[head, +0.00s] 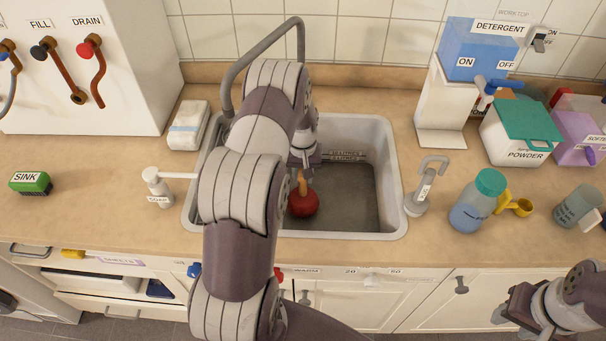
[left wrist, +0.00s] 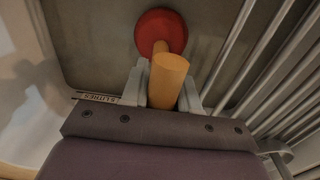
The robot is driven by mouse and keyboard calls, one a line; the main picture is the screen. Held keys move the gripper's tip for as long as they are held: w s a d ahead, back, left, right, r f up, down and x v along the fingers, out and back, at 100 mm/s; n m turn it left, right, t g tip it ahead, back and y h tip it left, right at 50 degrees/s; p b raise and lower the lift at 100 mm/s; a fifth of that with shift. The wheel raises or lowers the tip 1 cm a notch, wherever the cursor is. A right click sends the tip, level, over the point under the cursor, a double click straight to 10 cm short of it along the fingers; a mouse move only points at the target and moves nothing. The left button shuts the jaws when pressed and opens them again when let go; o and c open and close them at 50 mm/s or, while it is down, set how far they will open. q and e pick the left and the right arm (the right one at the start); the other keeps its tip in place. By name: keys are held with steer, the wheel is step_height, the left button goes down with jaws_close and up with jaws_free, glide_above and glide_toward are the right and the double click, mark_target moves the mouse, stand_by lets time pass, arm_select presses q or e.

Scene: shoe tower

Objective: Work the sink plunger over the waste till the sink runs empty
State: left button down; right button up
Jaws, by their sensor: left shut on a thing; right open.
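The sink (head: 392,205) is a grey basin set in the worktop, with litre marks on its back wall. The plunger has a red cup (head: 303,204) and a wooden handle. My left gripper (head: 303,166) is down inside the sink, shut on the plunger's handle. In the left wrist view the orange-brown handle (left wrist: 167,80) sits between the fingers of my left gripper (left wrist: 163,95), with the red cup (left wrist: 161,30) beyond it. The waste is not visible. I cannot tell whether the cup touches the sink floor. My right gripper (head: 518,305) is open and empty at the lower right, in front of the cabinets.
A grey tap (head: 262,48) arches behind my left arm. A soap pump (head: 157,187) stands left of the sink. Grey bars (left wrist: 265,70) run beside the plunger.

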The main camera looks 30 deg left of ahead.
arm_select(q)
steer(key=shift+f, duration=0.1)
stand_by(0.3)
steer(key=shift+f+b, duration=1.3)
steer(key=shift+f, duration=0.45)
steer(key=shift+r, duration=0.1)
step_height(320, 180, up, 4)
steer(key=p, duration=0.3)
steer(key=shift+f, duration=0.3)
